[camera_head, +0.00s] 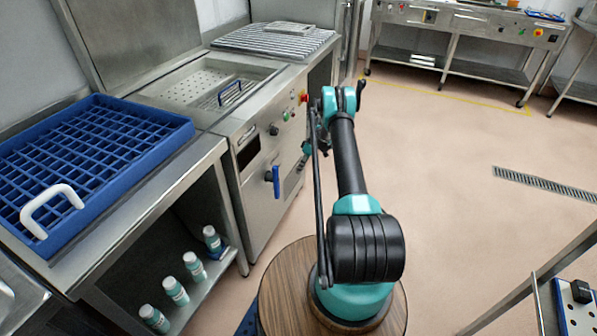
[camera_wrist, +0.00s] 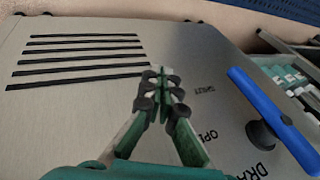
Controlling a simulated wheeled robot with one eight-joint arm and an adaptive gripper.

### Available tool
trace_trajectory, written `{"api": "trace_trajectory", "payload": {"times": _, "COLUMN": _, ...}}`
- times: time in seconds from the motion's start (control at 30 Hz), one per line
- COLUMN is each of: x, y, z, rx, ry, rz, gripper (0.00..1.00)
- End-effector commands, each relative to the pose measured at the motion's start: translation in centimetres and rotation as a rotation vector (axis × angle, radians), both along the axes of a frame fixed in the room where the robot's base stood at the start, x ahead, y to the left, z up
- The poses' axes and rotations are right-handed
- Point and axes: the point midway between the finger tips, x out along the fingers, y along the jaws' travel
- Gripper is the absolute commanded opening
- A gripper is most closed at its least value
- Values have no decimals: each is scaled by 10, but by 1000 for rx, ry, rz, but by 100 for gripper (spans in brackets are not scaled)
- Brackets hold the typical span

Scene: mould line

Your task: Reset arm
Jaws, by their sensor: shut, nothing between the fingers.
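My gripper (camera_wrist: 160,85) is shut and empty in the wrist view, its two green-and-black fingers meeting at the tips. It points at a steel panel (camera_wrist: 70,110) with several black slots. A blue lever handle (camera_wrist: 272,110) on a dark round hub sits to the right of my fingers, apart from them in the picture. Partly hidden lettering is printed beside it. In the head view my arm stands up from a round wooden base and reaches toward the machine front, which carries the blue lever (camera_head: 273,180). My gripper's fingers are not clear there.
A blue grid tray (camera_head: 182,132) with a white handle (camera_head: 50,207) lies on the left steel bench (camera_head: 165,200). A perforated basin (camera_head: 185,88) is behind. Open floor (camera_head: 460,200) lies to the right, with a drain grate (camera_head: 545,184).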

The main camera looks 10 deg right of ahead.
Motion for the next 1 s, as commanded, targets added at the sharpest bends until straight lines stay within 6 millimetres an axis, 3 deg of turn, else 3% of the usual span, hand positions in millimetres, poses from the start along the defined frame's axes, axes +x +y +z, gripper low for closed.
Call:
{"api": "trace_trajectory", "payload": {"times": 0.3, "x": 0, "y": 0, "z": 1, "rx": -1, "ry": 0, "rz": -1, "gripper": 0}}
{"api": "trace_trajectory", "payload": {"times": 0.47, "x": 1, "y": 2, "z": 19, "rx": -15, "ry": -1, "rz": -22, "gripper": 0}}
{"api": "trace_trajectory", "payload": {"times": 0.77, "x": -7, "y": 8, "z": 97, "rx": -80, "ry": -4, "rz": -122, "gripper": 0}}
{"api": "trace_trajectory", "payload": {"times": 1.0, "x": -24, "y": 14, "z": 158, "rx": -131, "ry": -12, "rz": -207, "gripper": 0}}
